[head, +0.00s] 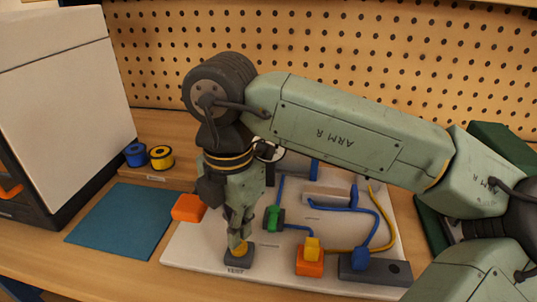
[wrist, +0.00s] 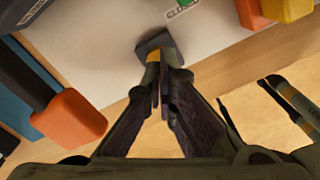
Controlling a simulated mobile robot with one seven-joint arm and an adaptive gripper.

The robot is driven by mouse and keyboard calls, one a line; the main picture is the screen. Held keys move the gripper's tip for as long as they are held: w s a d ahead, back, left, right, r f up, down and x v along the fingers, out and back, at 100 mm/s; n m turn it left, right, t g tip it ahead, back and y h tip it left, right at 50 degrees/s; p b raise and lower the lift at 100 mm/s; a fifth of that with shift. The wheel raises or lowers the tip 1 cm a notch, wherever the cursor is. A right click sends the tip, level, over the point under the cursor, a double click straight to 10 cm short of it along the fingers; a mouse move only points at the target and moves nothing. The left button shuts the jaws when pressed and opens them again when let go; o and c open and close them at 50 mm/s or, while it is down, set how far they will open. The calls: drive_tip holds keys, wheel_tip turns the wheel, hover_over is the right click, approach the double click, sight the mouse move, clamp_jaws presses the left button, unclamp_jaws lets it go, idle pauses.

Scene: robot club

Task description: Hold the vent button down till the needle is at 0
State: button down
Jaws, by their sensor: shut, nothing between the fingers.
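The vent button (head: 241,247) is a yellow cap on a dark grey base marked VENT (head: 238,262), at the front of the white board (head: 190,257). My gripper (head: 236,240) points down with its fingertips at the cap, apparently touching it. Its fingers are closed together and hold nothing. In the wrist view, my gripper (wrist: 157,68) covers much of the yellow cap (wrist: 153,56) and its dark base (wrist: 157,41). I cannot tell how far the cap is pressed. No needle can be read; my arm hides part of the board's back.
An orange block (head: 188,208) stands close left of my gripper. Right of it are a green valve (head: 273,218), a yellow-and-orange part (head: 310,262) and blue and yellow hoses. A teal mat (head: 120,222) and two spools (head: 161,157) lie left. A large white machine (head: 60,100) stands far left.

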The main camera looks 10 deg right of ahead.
drive_tip(key=shift+f+b, duration=0.6)
drive_tip(key=shift+f, duration=0.1)
drive_tip(key=shift+f+b, duration=0.3)
drive_tip(key=shift+b, duration=0.05)
drive_tip(key=shift+f, duration=0.15)
idle(1.7)
drive_tip(key=shift+r+p, duration=2.05)
drive_tip(key=shift+r, duration=1.6)
